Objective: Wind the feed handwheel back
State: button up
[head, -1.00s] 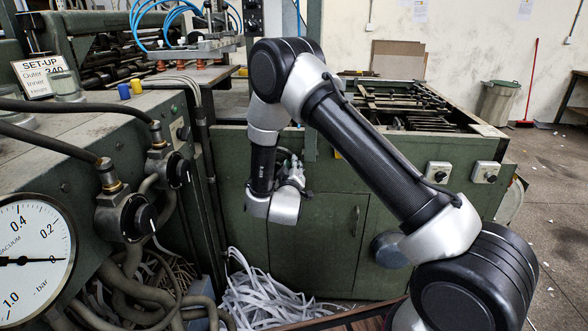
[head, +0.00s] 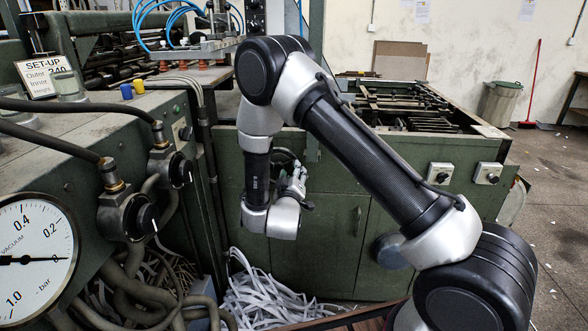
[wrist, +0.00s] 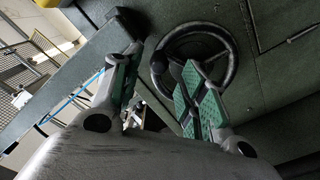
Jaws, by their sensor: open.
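The feed handwheel is a dark round wheel on the green machine front. Its rim (wrist: 228,52) shows in the wrist view, with a dark knob (wrist: 158,62) at the rim's left side. My gripper (wrist: 161,60) is open, with green-padded fingers on either side of the knob in the picture. I cannot tell whether either finger touches the knob. In the head view, my gripper (head: 295,183) is in front of the handwheel (head: 284,155), which is mostly hidden.
A green machine cabinet (head: 335,235) bears the wheel. Paper strips (head: 265,300) lie heaped below. A panel with a vacuum gauge (head: 35,245), valves and hoses stands at left. Open floor lies at right.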

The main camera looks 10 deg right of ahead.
jog(key=v, duration=0.6)
jog(key=shift+s, duration=0.35)
